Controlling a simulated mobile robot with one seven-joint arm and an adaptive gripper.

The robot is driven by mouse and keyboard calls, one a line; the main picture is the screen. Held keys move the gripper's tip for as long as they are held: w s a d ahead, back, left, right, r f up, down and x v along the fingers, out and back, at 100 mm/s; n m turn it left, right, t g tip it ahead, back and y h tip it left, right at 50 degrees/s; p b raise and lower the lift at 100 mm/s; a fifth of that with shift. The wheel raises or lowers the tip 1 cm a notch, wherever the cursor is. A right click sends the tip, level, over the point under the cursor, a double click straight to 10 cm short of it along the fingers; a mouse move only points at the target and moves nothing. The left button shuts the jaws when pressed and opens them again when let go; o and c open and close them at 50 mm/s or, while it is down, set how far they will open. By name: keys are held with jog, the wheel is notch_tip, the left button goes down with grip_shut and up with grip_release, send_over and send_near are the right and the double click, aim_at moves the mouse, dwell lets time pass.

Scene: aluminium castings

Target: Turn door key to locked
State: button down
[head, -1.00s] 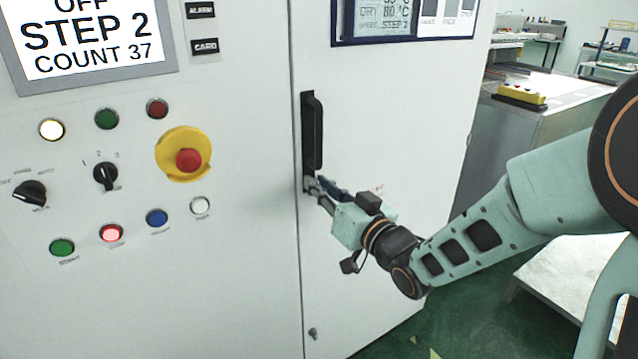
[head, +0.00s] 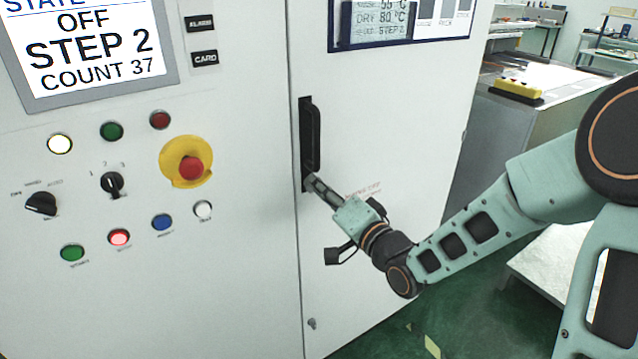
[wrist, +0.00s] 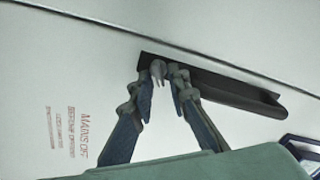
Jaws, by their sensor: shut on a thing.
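The white cabinet door (head: 400,120) carries a long black handle (head: 312,138) on a dark plate near its left edge. My gripper (head: 311,183) is at the plate's lower end. In the wrist view the handle (wrist: 235,92) runs to the right. A small grey metal key (wrist: 158,70) sits at the plate's left end, between the fingertips of my gripper (wrist: 160,82). The fingers are closed in on it from both sides. The key is hidden behind the fingers in the head view, and its exact angle is hard to tell.
A control panel with an emergency stop (head: 190,168), a selector knob (head: 112,183) and several lit buttons is on the left. A bench (head: 545,75) with a yellow box stands behind the door at right. Red lettering (wrist: 80,135) marks the door.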

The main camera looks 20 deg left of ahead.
jog(key=shift+m, duration=0.3)
jog(key=c, duration=2.1)
grip_release()
jog(key=v, duration=0.7)
jog(key=shift+s+d, duration=0.15)
jog(key=shift+s, duration=0.05)
